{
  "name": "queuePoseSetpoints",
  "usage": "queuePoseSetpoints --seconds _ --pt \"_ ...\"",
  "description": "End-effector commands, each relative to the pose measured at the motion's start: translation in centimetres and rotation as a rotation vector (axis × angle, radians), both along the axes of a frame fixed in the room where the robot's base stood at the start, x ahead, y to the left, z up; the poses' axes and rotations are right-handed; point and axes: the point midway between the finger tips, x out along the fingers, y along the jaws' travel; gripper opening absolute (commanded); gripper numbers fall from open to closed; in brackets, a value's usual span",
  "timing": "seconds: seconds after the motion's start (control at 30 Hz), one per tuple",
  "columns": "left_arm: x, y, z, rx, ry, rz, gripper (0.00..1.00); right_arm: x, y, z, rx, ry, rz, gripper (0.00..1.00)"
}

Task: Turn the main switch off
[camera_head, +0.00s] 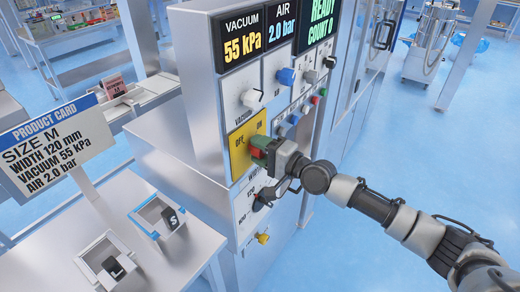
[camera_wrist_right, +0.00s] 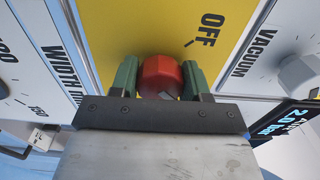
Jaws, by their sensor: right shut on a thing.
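The main switch is a red knob (camera_wrist_right: 160,76) on a yellow plate (camera_head: 239,151) marked OFF and ON. The plate is on the front of the machine's panel. In the wrist view my right gripper (camera_wrist_right: 161,80) has its green fingers on both sides of the red knob and is shut on it. In the head view my right gripper (camera_head: 260,150) is against the yellow plate and covers most of the knob. The wrist view shows the OFF label with a tick mark beside it. I cannot tell which mark the knob points to. My left gripper is not in view.
A white vacuum knob (camera_head: 251,99) and a blue knob (camera_head: 286,76) sit above the switch. A black width knob (camera_head: 260,203) sits below it. A product card (camera_head: 53,145) stands at the left. The display (camera_head: 322,20) reads READY, COUNT 0.

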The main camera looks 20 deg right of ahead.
Motion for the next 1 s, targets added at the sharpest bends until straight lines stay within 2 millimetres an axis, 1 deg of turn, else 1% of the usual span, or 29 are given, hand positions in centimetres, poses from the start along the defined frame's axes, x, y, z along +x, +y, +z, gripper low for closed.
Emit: queuePoseSetpoints --seconds 0.17,0.37,1.0 --pt "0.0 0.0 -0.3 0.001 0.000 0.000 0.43 0.0 0.0 -0.2 -0.032 -0.024 0.000 0.22" --pt "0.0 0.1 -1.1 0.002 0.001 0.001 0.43 0.0 0.0 -0.3 -0.119 -0.093 -0.001 0.22" --pt "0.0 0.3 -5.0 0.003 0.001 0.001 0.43 0.0 -0.1 -0.3 -0.589 -0.458 -0.001 0.22"
